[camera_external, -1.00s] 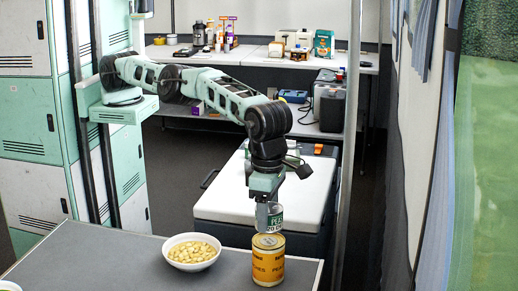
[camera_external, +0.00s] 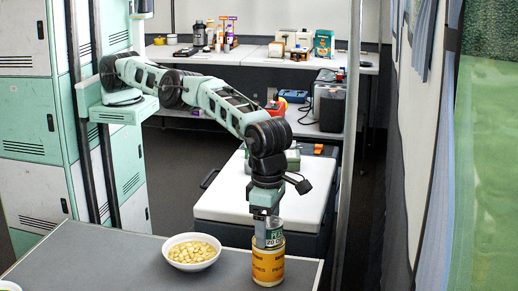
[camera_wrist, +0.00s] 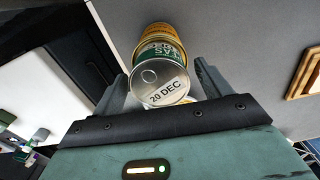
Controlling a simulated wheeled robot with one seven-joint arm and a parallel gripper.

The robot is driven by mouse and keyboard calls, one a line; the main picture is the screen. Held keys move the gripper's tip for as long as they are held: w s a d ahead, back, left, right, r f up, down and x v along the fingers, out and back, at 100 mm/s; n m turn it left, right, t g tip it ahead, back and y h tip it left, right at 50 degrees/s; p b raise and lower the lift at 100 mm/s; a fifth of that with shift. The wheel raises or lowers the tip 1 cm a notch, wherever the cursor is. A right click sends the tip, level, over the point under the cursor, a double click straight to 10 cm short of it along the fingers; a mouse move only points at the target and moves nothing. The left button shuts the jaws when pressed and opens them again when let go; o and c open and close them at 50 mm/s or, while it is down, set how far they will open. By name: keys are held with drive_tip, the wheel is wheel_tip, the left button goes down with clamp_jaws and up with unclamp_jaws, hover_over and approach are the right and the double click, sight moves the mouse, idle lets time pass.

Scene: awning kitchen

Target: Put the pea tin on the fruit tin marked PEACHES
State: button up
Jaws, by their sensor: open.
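The pea tin (camera_external: 275,238), with a green and white label, is upright on top of the fruit tin (camera_external: 267,268), an orange-yellow can standing near the counter's front right. The two look in contact, roughly centred. In the wrist view, the pea tin's silver lid (camera_wrist: 161,84), reading 20 DEC, faces me, with the yellow fruit tin (camera_wrist: 158,31) beyond it. My gripper (camera_external: 268,231) is open, with its fingers on both sides of the pea tin; whether either finger touches it I cannot tell. The fruit tin's lid is mostly hidden.
A white bowl of pale yellow food (camera_external: 191,251) stands left of the tins on the grey counter (camera_external: 100,260). The counter's right edge is close to the fruit tin. A white-lidded chest (camera_external: 225,200) stands behind. A wooden-edged object (camera_wrist: 304,73) shows at the wrist view's right.

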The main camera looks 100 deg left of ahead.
sight(268, 221)
wheel_tip(268, 221, up, 10)
drive_tip(key=p, duration=0.5)
drive_tip(key=shift+r, duration=0.25)
drive_tip(key=shift+r+p, duration=0.9)
drive_tip(key=shift+p, duration=0.35)
